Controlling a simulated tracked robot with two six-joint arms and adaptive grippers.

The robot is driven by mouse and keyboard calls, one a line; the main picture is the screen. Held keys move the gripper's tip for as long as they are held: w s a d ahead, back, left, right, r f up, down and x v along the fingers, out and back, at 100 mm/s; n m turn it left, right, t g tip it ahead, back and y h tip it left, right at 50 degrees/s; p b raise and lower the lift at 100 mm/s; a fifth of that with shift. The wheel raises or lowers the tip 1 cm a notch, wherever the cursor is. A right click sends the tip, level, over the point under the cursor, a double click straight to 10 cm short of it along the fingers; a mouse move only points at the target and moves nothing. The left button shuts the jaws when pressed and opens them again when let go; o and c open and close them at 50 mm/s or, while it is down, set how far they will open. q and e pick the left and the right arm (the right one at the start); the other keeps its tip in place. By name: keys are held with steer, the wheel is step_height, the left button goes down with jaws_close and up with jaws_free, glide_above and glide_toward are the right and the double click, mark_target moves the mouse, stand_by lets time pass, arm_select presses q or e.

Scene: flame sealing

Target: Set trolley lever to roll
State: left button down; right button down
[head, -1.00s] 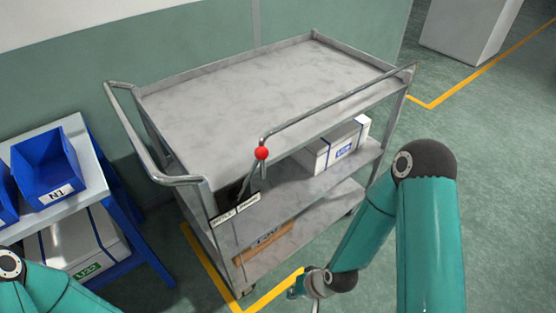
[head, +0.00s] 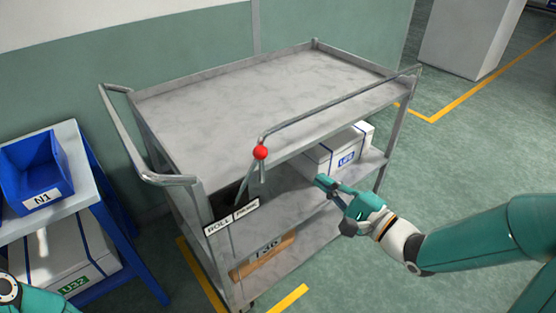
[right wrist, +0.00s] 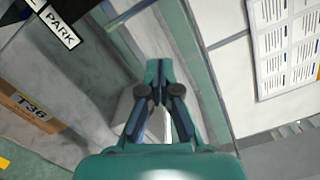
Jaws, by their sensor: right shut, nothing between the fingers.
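The trolley lever has a red knob (head: 260,153) and a thin rod leaning up to the right from the front end of the grey trolley (head: 225,130). Below it a label plate (head: 232,217) reads ROLL on the left and PARK on the right. The knob is above the PARK side. My right gripper (head: 320,182) is shut and empty, to the right of the knob and lower, apart from it, by the trolley's side. In the right wrist view its fingers (right wrist: 160,70) are together, and the PARK end of the plate (right wrist: 60,28) shows top left. My left gripper is out of view.
A white box (head: 340,150) and a brown box (head: 262,257) marked T36 are on the trolley's shelves. A push handle (head: 165,179) and a side rail (head: 335,105) border the top. A blue bin (head: 45,170) stands on a table at left.

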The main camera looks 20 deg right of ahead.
steer(key=w+a+r+p, duration=0.2)
steer(key=w+a, duration=0.5)
steer(key=w, duration=0.1)
steer(key=shift+w+a, duration=0.25)
steer(key=shift+a, duration=0.1)
steer(key=shift+a, duration=0.1)
stand_by(0.4)
